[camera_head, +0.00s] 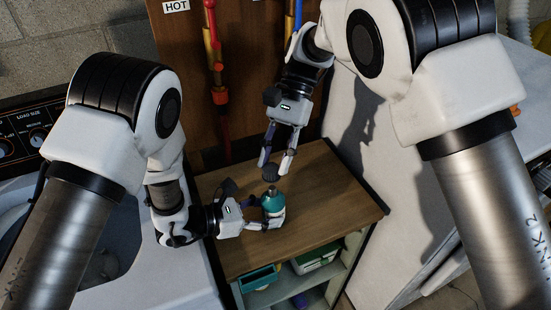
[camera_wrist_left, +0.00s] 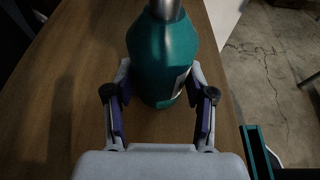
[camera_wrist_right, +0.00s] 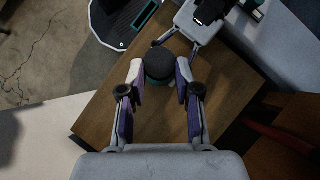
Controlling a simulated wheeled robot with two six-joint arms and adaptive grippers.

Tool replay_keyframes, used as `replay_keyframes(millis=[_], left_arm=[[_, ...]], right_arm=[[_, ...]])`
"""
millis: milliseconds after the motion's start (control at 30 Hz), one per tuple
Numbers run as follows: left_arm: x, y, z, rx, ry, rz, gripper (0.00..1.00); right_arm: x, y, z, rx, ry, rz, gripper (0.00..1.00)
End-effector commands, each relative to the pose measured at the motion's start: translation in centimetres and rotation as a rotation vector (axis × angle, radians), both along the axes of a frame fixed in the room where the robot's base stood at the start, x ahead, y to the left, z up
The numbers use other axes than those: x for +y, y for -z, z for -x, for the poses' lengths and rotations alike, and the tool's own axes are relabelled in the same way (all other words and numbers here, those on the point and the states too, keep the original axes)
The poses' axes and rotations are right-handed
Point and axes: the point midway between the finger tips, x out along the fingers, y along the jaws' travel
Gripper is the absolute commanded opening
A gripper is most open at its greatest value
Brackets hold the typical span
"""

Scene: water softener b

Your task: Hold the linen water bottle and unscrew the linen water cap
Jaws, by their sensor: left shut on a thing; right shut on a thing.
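The teal linen water bottle (camera_head: 273,204) stands upright on the wooden cabinet top, with a grey neck on top. My left gripper (camera_head: 265,216) is shut around its lower body from the left. The left wrist view shows the bottle (camera_wrist_left: 163,55) between both fingers. My right gripper (camera_head: 276,168) comes down from above and is shut on the dark round linen water cap (camera_head: 269,173). The cap (camera_wrist_right: 159,63) sits between the fingertips in the right wrist view. In the head view the cap appears above the bare neck, with a small gap. The bottle's far side is hidden.
The wooden cabinet top (camera_head: 335,205) is clear to the right of the bottle. Shelves below hold a teal box (camera_head: 260,278) and other items. Pipes (camera_head: 218,90) run up the back board. A white washer (camera_head: 165,280) stands at left.

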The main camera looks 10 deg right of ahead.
Motion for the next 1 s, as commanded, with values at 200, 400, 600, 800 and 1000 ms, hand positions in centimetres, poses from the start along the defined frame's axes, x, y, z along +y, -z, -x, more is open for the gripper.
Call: replay_keyframes(millis=[200, 400, 600, 800, 1000], left_arm=[[0.0, 0.0, 0.0, 0.000, 0.000, 0.000, 0.00], [0.0, 0.0, 0.0, 0.000, 0.000, 0.000, 0.00], [0.0, 0.0, 0.0, 0.000, 0.000, 0.000, 0.00], [0.0, 0.0, 0.0, 0.000, 0.000, 0.000, 0.00], [0.0, 0.0, 0.0, 0.000, 0.000, 0.000, 0.84]], right_arm=[[0.0, -1.6, 0.0, -0.002, 0.001, 0.000, 0.00], [0.1, -3.5, 0.0, -0.003, 0.000, -0.001, 0.00], [0.1, -4.9, 0.0, -0.001, 0.001, 0.000, 0.00], [0.1, -5.0, 0.0, 0.000, 0.001, 0.001, 0.00], [0.1, -5.0, 0.0, 0.000, 0.000, 0.000, 0.00]])
